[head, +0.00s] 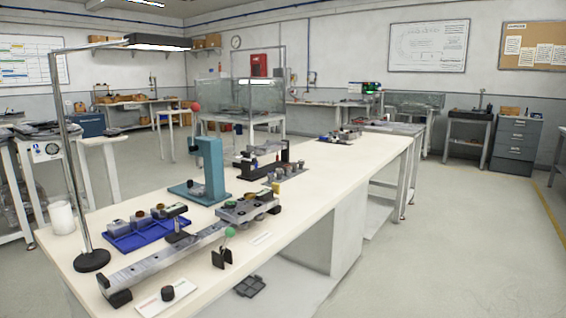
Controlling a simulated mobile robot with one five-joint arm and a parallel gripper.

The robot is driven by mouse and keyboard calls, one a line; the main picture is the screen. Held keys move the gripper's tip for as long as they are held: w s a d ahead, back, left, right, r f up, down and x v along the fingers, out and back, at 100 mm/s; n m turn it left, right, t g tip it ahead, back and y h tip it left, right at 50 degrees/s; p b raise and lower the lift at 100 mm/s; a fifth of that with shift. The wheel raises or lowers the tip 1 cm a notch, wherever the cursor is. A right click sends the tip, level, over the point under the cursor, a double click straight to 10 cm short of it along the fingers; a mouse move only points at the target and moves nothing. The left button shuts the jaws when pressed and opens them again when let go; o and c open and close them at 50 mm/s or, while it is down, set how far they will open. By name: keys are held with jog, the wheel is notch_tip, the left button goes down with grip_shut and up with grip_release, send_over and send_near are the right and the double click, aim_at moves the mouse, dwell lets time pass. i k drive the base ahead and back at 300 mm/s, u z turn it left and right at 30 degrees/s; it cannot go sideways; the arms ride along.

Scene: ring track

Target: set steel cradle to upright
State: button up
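The steel cradle cannot be picked out with certainty. A grey metal piece (247,209) with several small parts on it sits at the far end of a long grey rail (160,262) on the white bench, and it may be the cradle. Whether it is upright or tilted is too small to tell. A green-knobbed lever on a black bracket (221,258) stands beside the rail at the front. My gripper is not in view.
The long white bench (330,160) also holds a blue tray (147,232) with parts, a teal press (207,165), a lamp (92,260) and a white cup (62,217). A dark grid-like piece (250,286) lies below the bench edge. The floor (440,250) at right is clear.

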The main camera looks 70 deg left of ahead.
aim_at(262, 150)
jog(key=u, duration=0.05)
jog(key=i, duration=2.15)
jog(key=u, duration=1.6)
jog(key=k, duration=0.25)
jog(key=u, duration=2.3)
jog(key=i, duration=1.05)
jog(key=u, duration=0.3)
